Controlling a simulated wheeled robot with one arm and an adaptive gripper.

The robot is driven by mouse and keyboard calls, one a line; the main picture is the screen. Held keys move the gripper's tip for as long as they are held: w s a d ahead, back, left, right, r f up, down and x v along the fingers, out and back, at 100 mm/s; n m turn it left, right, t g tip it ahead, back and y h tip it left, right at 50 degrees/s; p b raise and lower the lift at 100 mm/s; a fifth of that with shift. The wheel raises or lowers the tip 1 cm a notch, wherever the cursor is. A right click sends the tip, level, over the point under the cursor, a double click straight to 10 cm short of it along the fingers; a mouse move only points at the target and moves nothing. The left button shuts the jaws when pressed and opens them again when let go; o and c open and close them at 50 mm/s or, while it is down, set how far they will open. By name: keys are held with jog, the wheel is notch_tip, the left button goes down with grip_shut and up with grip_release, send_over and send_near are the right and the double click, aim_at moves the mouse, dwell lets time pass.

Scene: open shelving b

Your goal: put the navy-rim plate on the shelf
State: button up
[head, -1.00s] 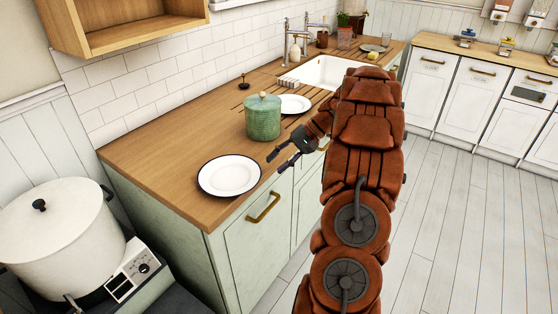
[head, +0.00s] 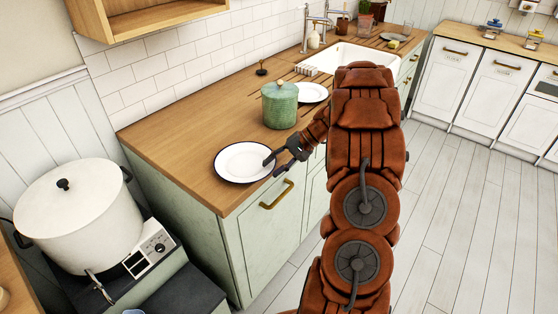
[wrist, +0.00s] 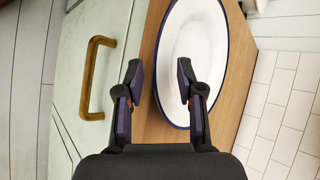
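The navy-rim plate (head: 243,162) is white with a thin dark blue edge and lies flat on the wooden counter near its front edge. It also shows in the wrist view (wrist: 195,45). My gripper (head: 271,166) is at the plate's right edge in the head view. In the wrist view my gripper (wrist: 160,75) is open, and the near rim of the plate appears between its fingers, with the right finger over the plate. I cannot tell whether the fingers touch it. A wooden open shelf (head: 150,24) hangs on the wall above the counter; only its lower part shows.
A green lidded canister (head: 280,107) stands behind the plate, with a second white plate (head: 312,92) beyond it. A sink (head: 355,57) is farther back. A large white pot (head: 78,215) stands lower left. The counter (head: 185,135) left of the plate is clear.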

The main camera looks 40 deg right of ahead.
jog(key=shift+c, duration=0.3)
grip_shut()
dwell(0.4)
